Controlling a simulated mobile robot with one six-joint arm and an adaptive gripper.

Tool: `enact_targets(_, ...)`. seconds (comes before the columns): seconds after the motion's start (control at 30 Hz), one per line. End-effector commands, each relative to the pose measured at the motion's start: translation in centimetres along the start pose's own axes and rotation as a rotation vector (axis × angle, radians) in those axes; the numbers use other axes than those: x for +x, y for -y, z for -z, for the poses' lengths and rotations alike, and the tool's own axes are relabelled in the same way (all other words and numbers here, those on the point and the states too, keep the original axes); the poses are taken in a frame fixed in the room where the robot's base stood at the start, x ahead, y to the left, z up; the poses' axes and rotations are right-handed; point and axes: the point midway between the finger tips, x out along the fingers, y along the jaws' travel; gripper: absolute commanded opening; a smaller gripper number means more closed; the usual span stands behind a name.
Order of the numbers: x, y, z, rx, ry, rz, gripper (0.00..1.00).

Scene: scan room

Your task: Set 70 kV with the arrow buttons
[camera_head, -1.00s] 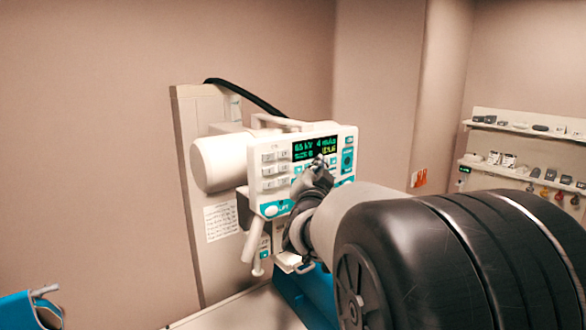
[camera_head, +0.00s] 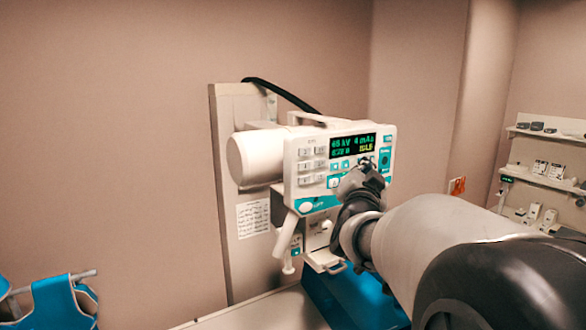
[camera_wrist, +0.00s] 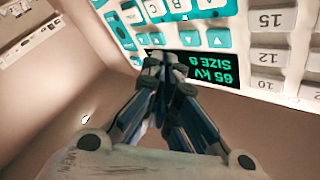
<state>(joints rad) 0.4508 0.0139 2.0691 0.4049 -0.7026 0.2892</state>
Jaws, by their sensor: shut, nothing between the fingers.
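The control panel (camera_head: 300,178) is on the front of a white X-ray unit. Its dark display (camera_head: 352,145) reads 65 kV in green; the wrist view shows the display (camera_wrist: 208,68) upside down, with 65 kV and a SIZE line. Teal arrow buttons (camera_wrist: 187,37) lie in a row beside the display, with lettered buttons beyond. My gripper (camera_head: 370,168) is shut and empty, in front of the panel just below the display's right end. In the wrist view my fingertips (camera_wrist: 158,60) overlap the display's edge near the arrow row. I cannot tell whether they touch the panel.
Grey numbered keys (camera_wrist: 264,54) sit on the panel's other side. A handle (camera_head: 283,232) hangs below the unit. A white table edge (camera_head: 260,312) is below. Shelves with small items (camera_head: 545,165) are at the far right, a blue chair-like item (camera_head: 62,302) at lower left.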

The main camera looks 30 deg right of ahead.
Motion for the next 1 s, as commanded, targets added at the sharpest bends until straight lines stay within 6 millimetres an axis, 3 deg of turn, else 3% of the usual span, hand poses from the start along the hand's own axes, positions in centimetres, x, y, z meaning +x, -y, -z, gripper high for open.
enact_targets(0.33, -2.3, -1.7, 1.5, 0.001, -0.003, 0.000, 0.00)
enact_targets(1.0, -2.4, -1.8, 1.7, 0.000, 0.000, 0.000, 0.00)
